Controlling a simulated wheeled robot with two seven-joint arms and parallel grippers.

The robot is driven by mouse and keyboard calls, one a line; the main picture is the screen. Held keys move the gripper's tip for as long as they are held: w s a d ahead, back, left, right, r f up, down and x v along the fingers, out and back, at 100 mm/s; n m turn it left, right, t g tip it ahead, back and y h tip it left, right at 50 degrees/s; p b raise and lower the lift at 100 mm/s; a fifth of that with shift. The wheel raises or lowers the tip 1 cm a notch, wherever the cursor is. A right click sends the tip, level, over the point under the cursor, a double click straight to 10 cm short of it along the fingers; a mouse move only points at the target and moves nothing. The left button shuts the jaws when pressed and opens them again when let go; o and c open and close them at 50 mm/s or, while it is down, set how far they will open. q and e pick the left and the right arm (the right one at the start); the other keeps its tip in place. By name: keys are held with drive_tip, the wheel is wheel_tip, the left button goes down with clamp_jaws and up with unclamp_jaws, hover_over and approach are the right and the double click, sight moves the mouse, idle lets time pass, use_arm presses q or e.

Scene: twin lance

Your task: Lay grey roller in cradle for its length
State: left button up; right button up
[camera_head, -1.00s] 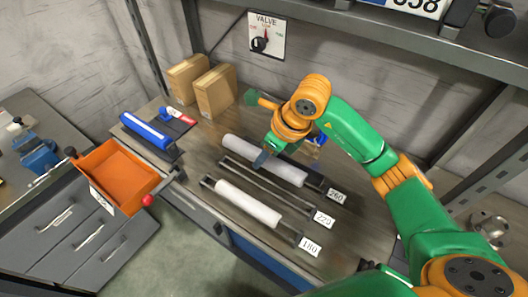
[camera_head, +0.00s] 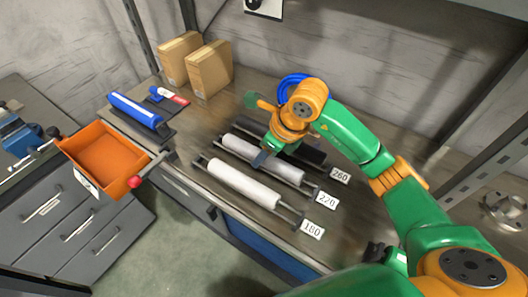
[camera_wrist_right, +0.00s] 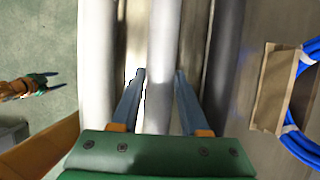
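The pale grey roller (camera_head: 265,158) lies lengthwise along the middle cradle (camera_head: 313,187), at the 220 label. It also shows in the right wrist view (camera_wrist_right: 160,60), running between my right fingers. My right gripper (camera_head: 263,160) comes down over it; in the right wrist view the fingertips (camera_wrist_right: 160,78) appear to press its two sides. A white roller (camera_head: 243,184) lies in the front cradle labelled 180. The rear cradle (camera_head: 315,156), labelled 260, looks dark, with no pale roller. My left gripper (camera_wrist_right: 52,81) shows small in the right wrist view, fingers apart, empty over the floor.
A blue roller (camera_head: 136,109) sits on a dark stand at the bench's left end. An orange tray (camera_head: 105,152) juts out in front. Two cardboard boxes (camera_head: 208,69) and a blue coil (camera_head: 290,85) stand behind the cradles.

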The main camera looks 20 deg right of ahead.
drive_tip(key=o, duration=0.5)
drive_tip(key=shift+s+r, duration=0.1)
drive_tip(key=b+v, duration=0.1)
drive_tip(key=v, duration=0.6)
